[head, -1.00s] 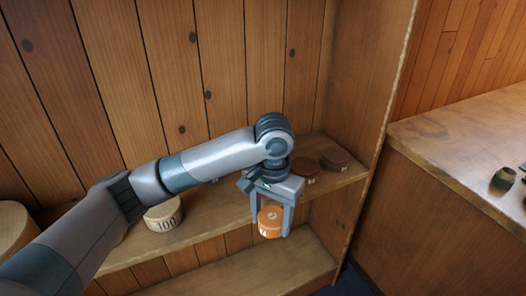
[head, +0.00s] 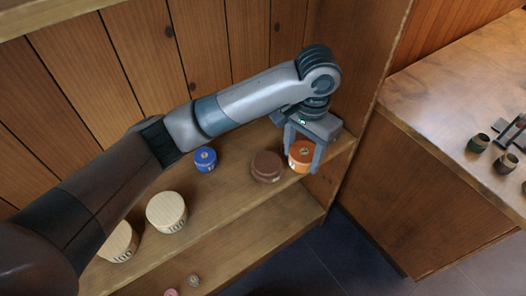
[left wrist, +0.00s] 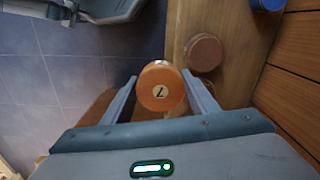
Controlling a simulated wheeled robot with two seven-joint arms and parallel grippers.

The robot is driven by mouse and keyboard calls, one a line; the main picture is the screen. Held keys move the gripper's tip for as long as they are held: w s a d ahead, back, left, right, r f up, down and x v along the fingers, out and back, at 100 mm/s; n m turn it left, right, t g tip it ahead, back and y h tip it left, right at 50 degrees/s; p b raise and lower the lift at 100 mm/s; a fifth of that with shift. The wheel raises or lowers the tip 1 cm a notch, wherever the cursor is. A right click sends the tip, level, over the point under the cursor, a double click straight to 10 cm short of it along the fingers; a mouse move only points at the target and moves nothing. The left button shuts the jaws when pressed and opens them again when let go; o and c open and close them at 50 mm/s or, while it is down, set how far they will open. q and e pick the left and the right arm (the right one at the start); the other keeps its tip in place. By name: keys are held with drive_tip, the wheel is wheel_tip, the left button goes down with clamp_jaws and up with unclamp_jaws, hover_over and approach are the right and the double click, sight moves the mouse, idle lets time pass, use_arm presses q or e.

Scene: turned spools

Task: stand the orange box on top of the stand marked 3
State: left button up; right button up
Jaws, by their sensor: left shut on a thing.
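The orange box (head: 300,157) is a short round drum with a pale disc on top; it also shows in the left wrist view (left wrist: 161,87), where its disc bears a dark mark like a 7. My left gripper (head: 302,160) is shut on it, one finger on each side, at the right end of the shelf. I cannot tell whether the box touches anything below. A brown round piece (head: 267,166) stands on the shelf just left of it, also in the left wrist view (left wrist: 203,52). I can read no 3 on any stand. My right gripper is not in view.
On the shelf (head: 228,200) stand a blue spool (head: 205,159) and two pale drums marked 100 (head: 167,212). A side panel (head: 362,90) rises close to my gripper on the right. Small cups (head: 478,143) stand on the counter (head: 440,90). Small items lie on the lower shelf.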

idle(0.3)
use_arm(q)
drive_tip(key=p, duration=0.3)
hover_over(267, 163)
drive_tip(key=f, duration=0.6)
drive_tip(key=shift+s+d+f, duration=0.15)
drive_tip(key=shift+s+d, duration=0.05)
drive_tip(key=shift+s, duration=0.05)
drive_tip(key=shift+w+a+f, duration=0.25)
drive_tip(key=shift+w+f, duration=0.05)
drive_tip(key=shift+f, duration=0.05)
wheel_tip(267, 163, down, 3)
drive_tip(key=shift+f+p, duration=0.2)
drive_tip(key=shift+p, duration=0.65)
drive_tip(key=shift+f, duration=0.3)
